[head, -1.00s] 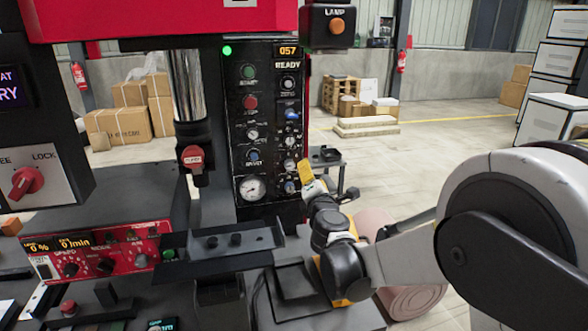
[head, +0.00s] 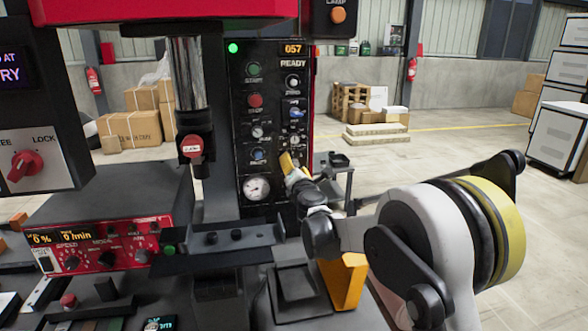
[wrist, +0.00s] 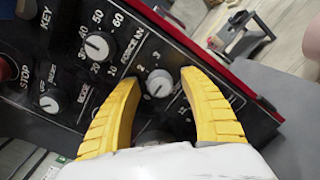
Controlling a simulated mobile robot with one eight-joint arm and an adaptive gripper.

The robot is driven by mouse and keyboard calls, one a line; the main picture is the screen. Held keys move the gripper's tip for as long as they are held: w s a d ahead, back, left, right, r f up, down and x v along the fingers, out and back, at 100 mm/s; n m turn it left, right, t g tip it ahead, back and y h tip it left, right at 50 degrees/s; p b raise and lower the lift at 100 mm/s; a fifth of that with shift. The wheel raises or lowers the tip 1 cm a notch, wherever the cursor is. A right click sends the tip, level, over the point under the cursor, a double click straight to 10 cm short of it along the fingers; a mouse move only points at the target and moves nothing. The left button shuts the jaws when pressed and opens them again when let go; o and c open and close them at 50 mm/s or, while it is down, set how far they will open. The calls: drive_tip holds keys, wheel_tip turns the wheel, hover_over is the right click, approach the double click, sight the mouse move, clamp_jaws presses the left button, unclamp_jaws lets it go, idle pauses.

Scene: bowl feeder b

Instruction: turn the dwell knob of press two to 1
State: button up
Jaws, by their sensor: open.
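A small grey-white knob (wrist: 159,83) with the numbers 2 and 3 above it sits on the black press panel (head: 275,100). I take it for the dwell knob, though its name label is not readable. Its pointer direction is too small to tell. My gripper (wrist: 157,78) has its yellow fingers open, one on each side of this knob; whether they touch it I cannot tell. In the head view, my gripper (head: 289,164) is at the panel's lower right and hides the knob there.
A force knob (wrist: 100,46) is up and left of the fingers, with another knob (wrist: 50,103) farther left. A lower knob (wrist: 150,137) is partly hidden by my gripper. A gauge (head: 256,188) and a dark shelf (head: 235,237) are close by.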

drive_tip(key=shift+c, duration=0.6)
clamp_jaws()
drive_tip(key=shift+m, duration=0.4)
drive_tip(key=m+p, duration=0.1)
drive_tip(key=m, duration=0.2)
drive_tip(key=shift+r+m, duration=0.1)
drive_tip(key=shift+m, duration=0.2)
drive_tip(key=shift+m+p, duration=0.6)
drive_tip(key=shift+m, duration=1.5)
